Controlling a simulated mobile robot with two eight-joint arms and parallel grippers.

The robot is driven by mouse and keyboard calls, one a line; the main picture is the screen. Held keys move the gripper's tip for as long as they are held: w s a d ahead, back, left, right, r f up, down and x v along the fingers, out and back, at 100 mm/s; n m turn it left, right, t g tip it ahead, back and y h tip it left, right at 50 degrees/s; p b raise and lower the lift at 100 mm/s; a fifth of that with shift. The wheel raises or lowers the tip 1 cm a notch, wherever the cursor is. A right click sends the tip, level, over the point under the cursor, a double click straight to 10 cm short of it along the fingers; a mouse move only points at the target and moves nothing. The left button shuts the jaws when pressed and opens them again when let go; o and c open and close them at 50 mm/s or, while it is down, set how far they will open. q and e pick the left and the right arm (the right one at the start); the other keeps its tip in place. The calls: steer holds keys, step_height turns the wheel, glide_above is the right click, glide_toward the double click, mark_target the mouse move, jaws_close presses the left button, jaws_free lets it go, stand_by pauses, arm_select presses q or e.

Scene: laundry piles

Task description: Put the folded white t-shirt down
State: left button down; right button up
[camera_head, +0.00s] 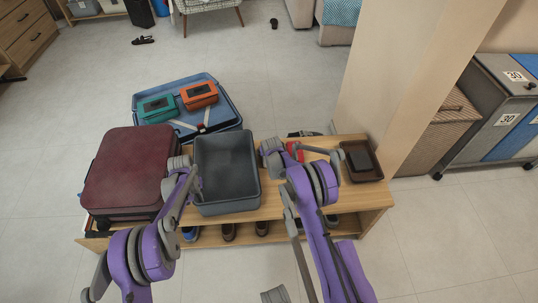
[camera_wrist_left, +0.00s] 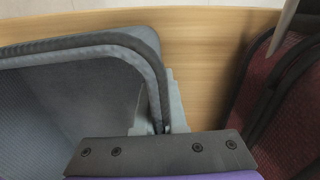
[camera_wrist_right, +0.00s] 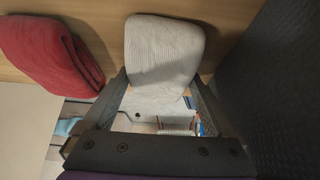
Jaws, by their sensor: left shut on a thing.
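The folded white t-shirt (camera_wrist_right: 163,50) shows in the right wrist view, in front of the wooden bench surface. Its near end lies between the spread fingers of my right gripper (camera_wrist_right: 162,88). I cannot tell whether it rests fully on the wood. In the head view I cannot make it out; my right gripper (camera_head: 275,153) is there, right of the grey bin (camera_head: 226,203). My left gripper (camera_head: 184,172) is shut on the bin's left rim, which also shows in the left wrist view (camera_wrist_left: 140,50). The bin looks empty.
A red folded cloth (camera_wrist_right: 45,52) lies beside the t-shirt. The wooden bench (camera_head: 365,195) also holds a maroon suitcase (camera_head: 128,172) at left and a brown tray (camera_head: 361,160) at right. Shoes stand on its lower shelf. An open blue suitcase (camera_head: 233,118) lies behind.

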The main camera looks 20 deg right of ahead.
steer(key=c, duration=0.7)
step_height(320, 180, up, 10)
steer(key=shift+s+f, duration=0.1)
steer(key=shift+f, duration=0.1)
steer(key=s+a+r+n, duration=0.1)
steer(key=s+a+r, duration=0.3)
steer(key=a, duration=0.1)
glide_above(229, 188)
steer(key=s, duration=0.2)
step_height(229, 188, down, 2)
steer(key=f, duration=0.6)
steer(key=shift+a+f, duration=0.15)
steer(key=shift+a, duration=0.15)
steer(key=shift+s+f, duration=0.1)
steer(key=shift+f, duration=2.15)
